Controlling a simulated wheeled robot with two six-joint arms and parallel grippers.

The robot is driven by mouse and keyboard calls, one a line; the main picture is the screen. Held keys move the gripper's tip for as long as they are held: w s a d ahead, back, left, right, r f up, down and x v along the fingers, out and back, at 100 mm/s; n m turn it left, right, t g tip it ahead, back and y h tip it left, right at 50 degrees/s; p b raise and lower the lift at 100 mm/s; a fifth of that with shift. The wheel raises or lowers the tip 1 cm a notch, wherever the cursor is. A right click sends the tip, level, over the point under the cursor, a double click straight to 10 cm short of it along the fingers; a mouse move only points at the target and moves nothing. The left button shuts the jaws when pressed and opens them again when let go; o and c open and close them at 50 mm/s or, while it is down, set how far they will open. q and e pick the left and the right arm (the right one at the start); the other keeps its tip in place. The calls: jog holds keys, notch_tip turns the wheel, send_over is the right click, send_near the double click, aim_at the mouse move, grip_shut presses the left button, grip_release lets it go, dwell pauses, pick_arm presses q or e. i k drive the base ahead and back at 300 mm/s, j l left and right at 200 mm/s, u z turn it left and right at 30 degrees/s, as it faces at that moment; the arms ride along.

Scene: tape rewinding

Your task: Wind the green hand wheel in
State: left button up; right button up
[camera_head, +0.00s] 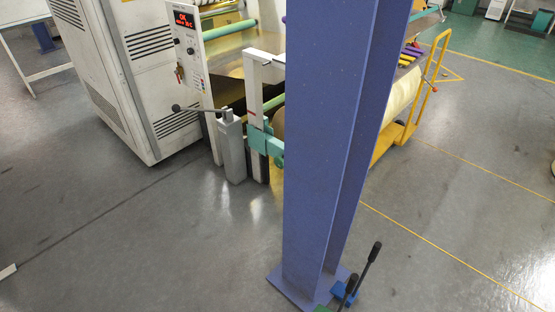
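No green hand wheel shows clearly in the head view. A teal-green part (262,143) sits on the white frame of the rewinding machine, left of a blue pillar that may hide more of it. I cannot tell whether it belongs to the hand wheel. Neither of my grippers is in view.
The blue steel pillar (318,150) stands on a floor plate. A large white machine cabinet (110,70) and a control panel (187,43) stand left, with a grey post and lever (231,150). Black-handled levers (366,263) are near the pillar's foot. A yellow trolley (428,85) stands right. Floor is open left and right.

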aim_at(279, 162)
jog(key=i+j+z, duration=0.1)
jog(key=j, duration=0.25)
jog(key=i+j, duration=0.3)
jog(key=i+j+z, duration=0.15)
jog(key=j, duration=0.25)
jog(key=i+j, duration=0.25)
jog(key=i+j+z, duration=0.15)
jog(key=j, duration=0.35)
jog(key=i+j+z, duration=0.1)
jog(key=j, duration=0.25)
jog(key=i, duration=0.1)
